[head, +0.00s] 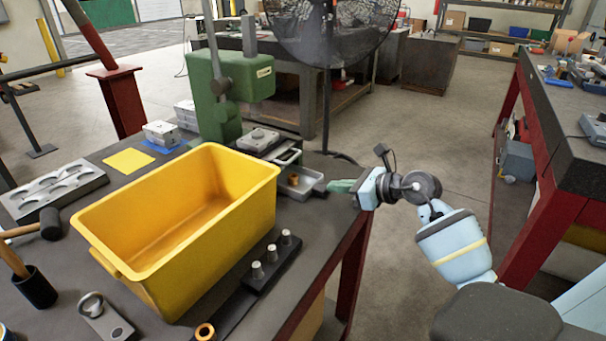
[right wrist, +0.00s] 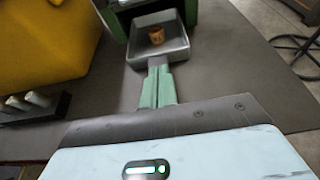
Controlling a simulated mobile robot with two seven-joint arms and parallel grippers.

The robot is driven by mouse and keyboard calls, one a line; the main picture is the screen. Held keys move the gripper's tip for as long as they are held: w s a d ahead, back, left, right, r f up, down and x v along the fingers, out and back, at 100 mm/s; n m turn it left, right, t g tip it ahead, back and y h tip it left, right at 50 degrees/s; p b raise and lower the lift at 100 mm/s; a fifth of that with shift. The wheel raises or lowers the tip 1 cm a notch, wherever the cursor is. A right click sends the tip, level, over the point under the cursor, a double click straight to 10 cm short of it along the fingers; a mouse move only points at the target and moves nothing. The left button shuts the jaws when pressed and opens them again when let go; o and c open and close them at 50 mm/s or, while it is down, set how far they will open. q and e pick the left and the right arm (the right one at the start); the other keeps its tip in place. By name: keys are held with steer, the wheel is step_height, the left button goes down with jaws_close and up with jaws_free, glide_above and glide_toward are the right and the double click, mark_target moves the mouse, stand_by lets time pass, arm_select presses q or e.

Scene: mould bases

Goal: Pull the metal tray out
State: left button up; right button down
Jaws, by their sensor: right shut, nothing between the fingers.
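The metal tray (head: 306,182) is a small grey open box at the table's right edge, standing out from a green-framed holder (head: 286,156). A copper-coloured ring lies in it; the tray also shows in the right wrist view (right wrist: 175,46), straight ahead of my fingers. My right gripper (head: 332,186) reaches in from the right, its green fingers shut and empty. In the right wrist view the fingertips (right wrist: 157,68) are at the tray's near side, by a short grey tab; whether they touch it I cannot tell. My left gripper is not in view.
A large yellow bin (head: 185,225) fills the table's middle, left of the tray. A black block with several pale pegs (head: 271,258) lies in front of it. A green press (head: 222,90) stands behind. Open floor lies right of the table, before a red-legged bench (head: 560,210).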

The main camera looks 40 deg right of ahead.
steer(key=shift+r+p, duration=0.3)
steer(key=shift+r, duration=0.5)
steer(key=shift+f, duration=0.15)
steer(key=shift+d+r, duration=0.25)
steer(key=shift+r, duration=0.2)
steer(key=shift+s, duration=0.35)
steer(key=s+d+b, duration=0.1)
steer(key=s+d, duration=0.3)
steer(key=s, duration=0.6)
steer(key=shift+s+b, duration=0.2)
steer(key=shift+b, duration=0.2)
